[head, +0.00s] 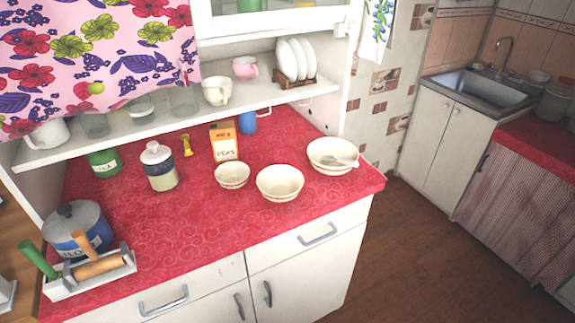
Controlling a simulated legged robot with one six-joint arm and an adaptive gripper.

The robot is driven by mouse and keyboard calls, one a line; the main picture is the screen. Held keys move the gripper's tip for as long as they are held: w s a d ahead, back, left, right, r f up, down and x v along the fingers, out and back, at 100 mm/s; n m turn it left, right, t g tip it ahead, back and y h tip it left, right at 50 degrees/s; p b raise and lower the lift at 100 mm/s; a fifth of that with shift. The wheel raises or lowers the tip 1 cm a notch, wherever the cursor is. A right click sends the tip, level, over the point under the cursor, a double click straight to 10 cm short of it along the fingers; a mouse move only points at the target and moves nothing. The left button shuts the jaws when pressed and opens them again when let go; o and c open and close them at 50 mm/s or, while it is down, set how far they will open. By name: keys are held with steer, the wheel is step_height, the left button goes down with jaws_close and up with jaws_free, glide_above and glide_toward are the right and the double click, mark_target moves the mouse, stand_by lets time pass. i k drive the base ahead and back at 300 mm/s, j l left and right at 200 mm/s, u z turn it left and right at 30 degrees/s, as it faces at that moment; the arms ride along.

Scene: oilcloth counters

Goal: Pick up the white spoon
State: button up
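A pale spoon (341,161), whitish to grey, rests inside the rightmost cream bowl (326,170) on the red counter. One end of it lies in the bowl and the other reaches the bowl's right rim. It is small in the head view, so its exact shade is hard to tell. No other spoon is clear on the counter. My gripper is not in view.
Two more cream bowls (280,197) (232,185) stand left of the spoon's bowl. A peas carton (224,142), blue cup (248,122) and jar (159,168) stand behind. A shelf (290,92) overhangs the counter's back.

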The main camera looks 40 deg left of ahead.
mark_target(346, 162)
steer(key=j+u, duration=0.1)
steer(key=u, duration=1.3)
steer(key=i+l+u, duration=0.65)
steer(key=i+l, duration=0.2)
steer(key=i+l+u, duration=0.35)
steer(key=l, duration=0.35)
